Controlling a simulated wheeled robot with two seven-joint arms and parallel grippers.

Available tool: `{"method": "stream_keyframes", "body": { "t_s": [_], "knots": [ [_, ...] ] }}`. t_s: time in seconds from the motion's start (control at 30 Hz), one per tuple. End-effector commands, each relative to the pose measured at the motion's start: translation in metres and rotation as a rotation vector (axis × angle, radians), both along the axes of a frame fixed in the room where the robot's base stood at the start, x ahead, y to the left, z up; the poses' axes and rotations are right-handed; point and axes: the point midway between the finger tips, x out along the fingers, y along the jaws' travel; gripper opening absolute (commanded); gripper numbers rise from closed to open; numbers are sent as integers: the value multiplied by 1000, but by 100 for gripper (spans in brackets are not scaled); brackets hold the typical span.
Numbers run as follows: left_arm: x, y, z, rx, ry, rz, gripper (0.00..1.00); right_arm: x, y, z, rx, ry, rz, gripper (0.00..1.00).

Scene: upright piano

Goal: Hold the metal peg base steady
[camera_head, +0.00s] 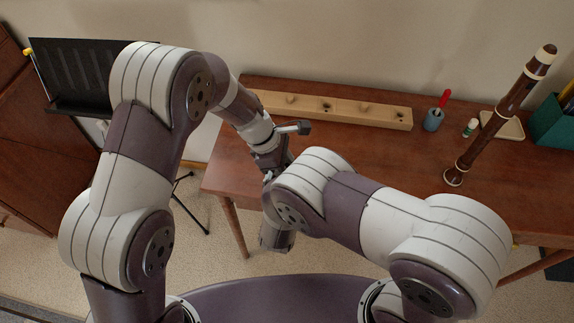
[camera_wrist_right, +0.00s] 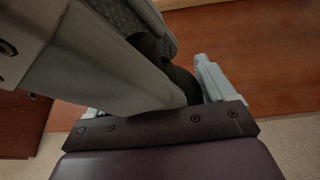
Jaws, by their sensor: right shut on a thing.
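In the right wrist view my right gripper (camera_wrist_right: 190,88) is shut on the metal peg base (camera_wrist_right: 182,80), of which only a dark part shows between the fingers. A large grey metal body crosses that view from the upper left and hides the rest. In the head view my left gripper (camera_head: 271,166) is at the table's left front edge, close to my right forearm, which covers part of it. Its fingertips are hidden. The peg base cannot be made out in the head view.
A black music stand (camera_head: 80,75) is at left.

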Motion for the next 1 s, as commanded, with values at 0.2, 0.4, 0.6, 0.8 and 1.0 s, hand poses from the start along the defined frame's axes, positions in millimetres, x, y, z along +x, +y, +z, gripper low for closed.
{"method": "stream_keyframes", "body": {
  "t_s": [0.2,0.4,0.6,0.8,1.0],
  "knots": [
    [-8,2,-9,9,22,-7,4,5,3,7,10,-20,-1,20],
    [-8,3,-10,10,22,-7,4,5,4,8,13,-22,-1,20],
    [-7,3,-9,10,21,-7,4,6,4,8,13,-23,-2,20],
    [-8,3,-7,10,26,-7,62,6,4,8,14,-23,-2,0],
    [-9,2,-6,8,28,-8,62,6,4,8,14,-23,-3,0]
  ]
}}
